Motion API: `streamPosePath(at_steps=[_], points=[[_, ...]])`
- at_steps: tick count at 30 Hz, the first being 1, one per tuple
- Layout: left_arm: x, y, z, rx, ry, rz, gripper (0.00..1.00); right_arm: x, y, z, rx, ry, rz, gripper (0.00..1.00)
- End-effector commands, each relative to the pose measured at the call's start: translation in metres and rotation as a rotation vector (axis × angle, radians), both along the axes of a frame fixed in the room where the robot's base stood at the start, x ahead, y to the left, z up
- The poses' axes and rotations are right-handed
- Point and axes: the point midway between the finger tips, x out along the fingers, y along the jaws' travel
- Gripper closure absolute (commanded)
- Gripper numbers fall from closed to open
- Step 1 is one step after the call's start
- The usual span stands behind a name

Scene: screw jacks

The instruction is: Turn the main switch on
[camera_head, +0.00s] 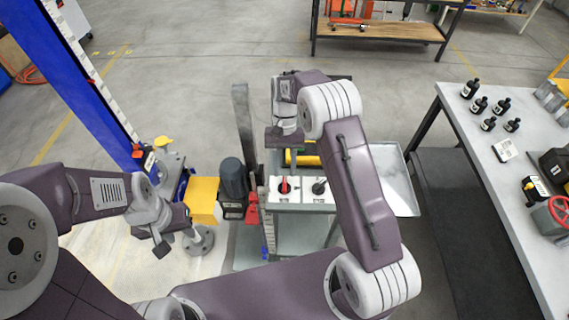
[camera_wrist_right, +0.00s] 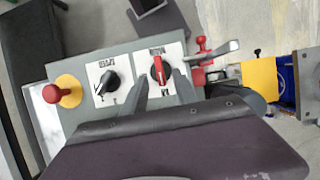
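The main switch (camera_wrist_right: 161,70) is a red rotary knob on a white plate in the right wrist view; its lettering is upside down there. In the head view the red knob (camera_head: 284,186) sits on the grey control box. My right gripper (camera_wrist_right: 159,84) is open, its fingers on either side of the red knob in the picture; I cannot tell whether they touch it. In the head view this gripper (camera_head: 285,140) is above and behind the box. My left gripper (camera_head: 177,241) is empty and looks open, left of the box.
A black rotary knob (camera_wrist_right: 108,82) and a red mushroom button (camera_wrist_right: 68,94) on a yellow base share the panel. A grey motor (camera_head: 233,178), a yellow block (camera_head: 204,200) and a blue post (camera_head: 75,75) stand to the left. A workbench (camera_head: 497,125) with bottles is at right.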

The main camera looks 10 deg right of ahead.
Motion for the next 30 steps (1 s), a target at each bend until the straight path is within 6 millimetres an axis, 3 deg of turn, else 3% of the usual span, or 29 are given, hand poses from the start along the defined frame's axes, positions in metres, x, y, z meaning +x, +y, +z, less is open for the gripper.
streamPosePath(at_steps=[4, 9, 25, 28, 30], points=[[0.000, 0.000, -0.008, 0.000, 0.000, 0.000, 0.64, 0.012, -0.004, 0.027, 0.000, -0.004, 0.000, 0.65], [0.000, 0.000, -0.008, 0.000, 0.000, 0.000, 0.64, 0.018, -0.005, 0.044, 0.001, -0.001, 0.000, 0.65], [0.000, 0.000, -0.011, 0.000, 0.000, 0.000, 0.64, 0.019, -0.006, 0.044, 0.001, -0.003, -0.002, 0.65], [0.000, 0.000, -0.018, 0.000, 0.000, 0.000, 0.64, 0.026, -0.007, 0.064, 0.004, -0.067, -0.006, 0.65], [0.000, 0.000, -0.024, 0.000, 0.000, 0.000, 0.64, 0.016, -0.009, 0.081, 0.005, -0.088, -0.009, 0.65]])
